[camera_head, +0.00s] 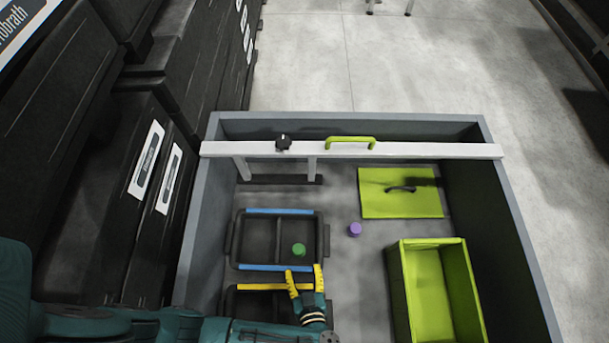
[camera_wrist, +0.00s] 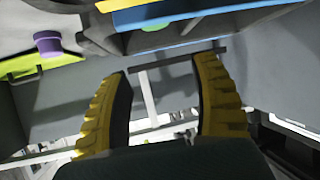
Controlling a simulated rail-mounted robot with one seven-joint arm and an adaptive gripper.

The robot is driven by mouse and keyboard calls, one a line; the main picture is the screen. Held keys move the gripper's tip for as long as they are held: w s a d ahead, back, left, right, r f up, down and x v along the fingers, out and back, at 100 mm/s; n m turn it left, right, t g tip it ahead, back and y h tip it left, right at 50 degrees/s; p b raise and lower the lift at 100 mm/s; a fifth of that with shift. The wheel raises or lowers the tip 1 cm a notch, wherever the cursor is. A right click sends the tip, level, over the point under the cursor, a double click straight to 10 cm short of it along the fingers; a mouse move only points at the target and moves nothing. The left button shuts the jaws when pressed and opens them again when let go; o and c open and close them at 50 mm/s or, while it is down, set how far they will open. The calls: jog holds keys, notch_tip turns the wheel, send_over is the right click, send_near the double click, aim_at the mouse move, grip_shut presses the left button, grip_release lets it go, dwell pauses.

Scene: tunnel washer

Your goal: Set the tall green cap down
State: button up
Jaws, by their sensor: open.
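Only a sliver of the green cap shows in the wrist view (camera_wrist: 154,27), under the tray's edge. My gripper (camera_head: 305,270) has its yellow fingers spread at the tray's blue-striped near edge, close to the cap on its near side. In the wrist view the fingers (camera_wrist: 162,68) are wide apart with nothing between them. The cap's height is hard to judge from above.
A purple cap (camera_head: 355,230) stands on the grey floor of the bin right of the tray. A green lid (camera_head: 385,205) and an open green box (camera_head: 460,292) lie further right. A second black tray (camera_head: 232,300) is nearer. A white rail (camera_head: 400,150) crosses the far side.

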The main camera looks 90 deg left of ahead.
jog(key=v, duration=0.2)
jog(key=shift+d+r, duration=0.15)
jog(key=shift+d, duration=0.25)
jog(key=shift+w, duration=0.1)
jog(key=w+d+r+m+t+h, duration=0.2)
jog(key=w, duration=0.4)
jog(key=w+d+r+m+t+h, duration=0.1)
jog(key=w+d+r+t, duration=0.15)
jog(key=w, duration=0.35)
jog(key=w+d+r+m+t+h, duration=0.2)
jog(key=w+d+r+m+t, duration=0.15)
jog(key=w+r, duration=0.6)
jog(key=w+d+r+m+t+h, duration=0.35)
jog(key=w+r, duration=0.35)
jog(key=r, duration=0.5)
notch_tip(320, 180, up, 18)
jog(key=w+d+m+t, duration=0.1)
jog(key=d+m+t, duration=0.25)
jog(key=t, duration=0.25)
jog(key=s+r+m+t+h, duration=0.2)
jog(key=s+r+m+t, duration=0.1)
jog(key=r, duration=0.5)
jog(key=s+d+r+m+t+h, duration=0.1)
jog(key=s+r+m+t+h, duration=0.1)
jog(key=r, duration=0.7)
jog(key=shift+s+d+r+m+t, duration=0.3)
jog(key=shift+s+m+t, duration=0.4)
jog(key=shift+s, duration=0.2)
